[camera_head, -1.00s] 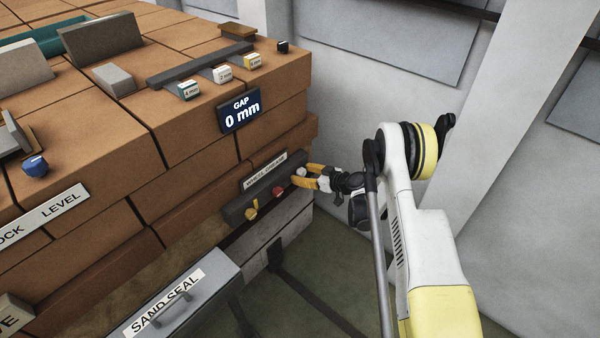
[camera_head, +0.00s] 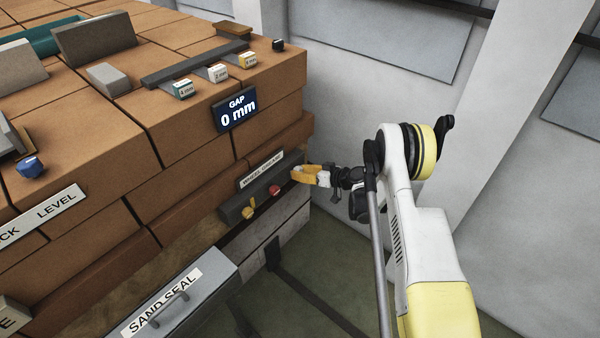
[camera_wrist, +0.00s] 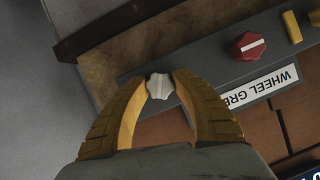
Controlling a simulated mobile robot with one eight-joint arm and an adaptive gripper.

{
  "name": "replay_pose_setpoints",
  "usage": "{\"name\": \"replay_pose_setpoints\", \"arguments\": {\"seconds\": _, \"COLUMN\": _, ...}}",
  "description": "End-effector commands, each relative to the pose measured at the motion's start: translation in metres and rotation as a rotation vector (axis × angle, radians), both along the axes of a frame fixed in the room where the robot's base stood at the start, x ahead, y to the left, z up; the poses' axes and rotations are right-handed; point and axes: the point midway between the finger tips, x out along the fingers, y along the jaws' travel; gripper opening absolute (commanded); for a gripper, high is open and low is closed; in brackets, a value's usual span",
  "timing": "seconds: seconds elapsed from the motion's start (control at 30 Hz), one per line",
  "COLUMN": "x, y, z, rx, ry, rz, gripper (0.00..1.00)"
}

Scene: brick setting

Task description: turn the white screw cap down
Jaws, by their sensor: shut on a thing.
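The white screw cap (camera_wrist: 160,87) shows between the fingertips of my gripper (camera_wrist: 159,78) in the wrist view. It sits at the end of the dark grey strip labelled for wheel grease (camera_wrist: 215,70). My yellow fingers are shut on the cap from both sides. In the head view my gripper (camera_head: 294,174) reaches the strip's right end from the right, and the cap is hidden by the fingers there.
A red knob (camera_wrist: 248,46) and a yellow piece (camera_wrist: 291,27) sit on the same strip beside the cap. A display (camera_head: 236,110) reading "GAP 0 mm" is above. A grey box (camera_head: 180,300) marked "SAND SEAL" stands below left.

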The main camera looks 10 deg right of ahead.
Motion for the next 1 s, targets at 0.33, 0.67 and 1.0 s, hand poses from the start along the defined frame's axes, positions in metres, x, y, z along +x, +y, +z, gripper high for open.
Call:
{"name": "replay_pose_setpoints", "arguments": {"seconds": 0.33, "x": 0.0012, "y": -0.0002, "z": 0.0006, "rx": 0.217, "ry": 0.156, "rz": -0.002, "gripper": 0.02}}
{"name": "replay_pose_setpoints", "arguments": {"seconds": 0.67, "x": 0.0010, "y": 0.0006, "z": 0.0015, "rx": 0.340, "ry": 0.244, "rz": -0.001, "gripper": 0.02}}
{"name": "replay_pose_setpoints", "arguments": {"seconds": 1.0, "x": 0.0011, "y": 0.0007, "z": 0.0021, "rx": 0.369, "ry": 0.265, "rz": -0.002, "gripper": 0.02}}
